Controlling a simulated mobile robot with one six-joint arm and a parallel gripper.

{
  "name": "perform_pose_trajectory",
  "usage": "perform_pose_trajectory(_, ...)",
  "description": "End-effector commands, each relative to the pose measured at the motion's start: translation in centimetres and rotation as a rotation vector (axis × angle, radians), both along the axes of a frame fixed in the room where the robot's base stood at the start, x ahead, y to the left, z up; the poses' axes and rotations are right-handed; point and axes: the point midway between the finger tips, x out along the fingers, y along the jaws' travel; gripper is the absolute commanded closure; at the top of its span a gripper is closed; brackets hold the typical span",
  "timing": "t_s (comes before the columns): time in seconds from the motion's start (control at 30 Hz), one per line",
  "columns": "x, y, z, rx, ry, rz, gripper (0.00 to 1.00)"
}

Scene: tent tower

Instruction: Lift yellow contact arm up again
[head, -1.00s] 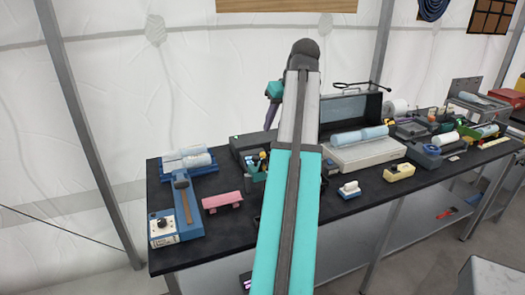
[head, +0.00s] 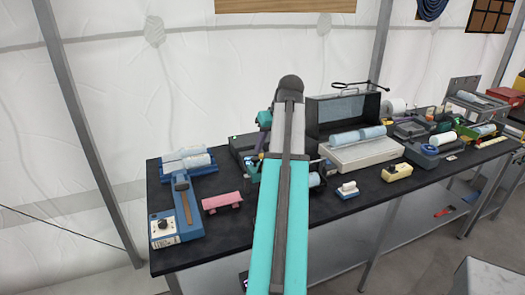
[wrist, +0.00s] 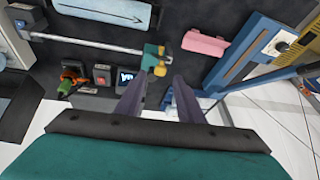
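In the wrist view a small yellow piece (wrist: 160,71), which looks like the contact arm's end, lies just beyond and between my fingertips. It sits against a teal block (wrist: 150,56) at the end of a grey rod (wrist: 85,42). My gripper (wrist: 158,82) has its two purple fingers spread apart, with nothing visibly clamped. I cannot tell whether a finger touches the yellow piece. In the head view my gripper (head: 262,140) points down over the bench, and my own arm hides most of this device.
A pink block (head: 222,202) and a blue device (head: 188,212) stand at the left of the black bench (head: 330,205). An open case (head: 348,115) stands behind a grey tray (head: 362,155). A red switch (wrist: 102,76) and a small display (wrist: 125,75) lie near the left finger.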

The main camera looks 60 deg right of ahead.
Motion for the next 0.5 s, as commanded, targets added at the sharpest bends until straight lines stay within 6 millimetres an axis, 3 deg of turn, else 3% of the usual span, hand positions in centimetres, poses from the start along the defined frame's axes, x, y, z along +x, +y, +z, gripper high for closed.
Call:
perform_pose_trajectory(0.2,0.9,-0.1,-2.0,0.001,0.0,0.001,0.65)
perform_pose_trajectory(0.5,1.5,-0.3,-3.4,0.0,0.0,0.002,0.65)
